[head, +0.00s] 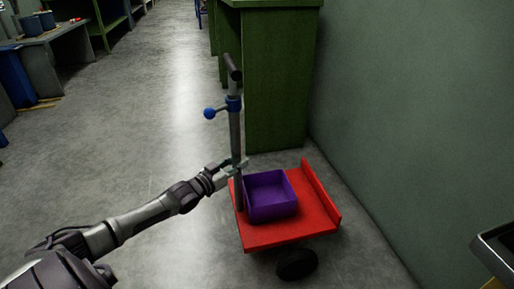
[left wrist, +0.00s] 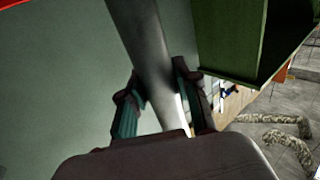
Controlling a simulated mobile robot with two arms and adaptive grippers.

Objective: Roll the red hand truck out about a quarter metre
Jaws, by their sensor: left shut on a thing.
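The red hand truck (head: 290,233) stands on the concrete floor close to the right wall, with a black wheel at its near side. A grey upright post (head: 236,135) rises from its left edge, with a blue collar and blue knob and a dark grip on top. A purple open bin (head: 270,195) sits on the red platform. My left gripper (head: 237,166) is shut on the post, low down near the platform. In the left wrist view the grey post (left wrist: 150,45) runs between the two fingers of the gripper (left wrist: 158,105). My right gripper is not in view.
A green cabinet (head: 275,85) stands just behind the hand truck. The green wall (head: 420,120) runs along the right. Open grey floor (head: 150,120) lies to the left. A workbench (head: 45,50) and blue bin (head: 15,75) stand at far left. A dark-edged grey object (head: 497,250) shows at lower right.

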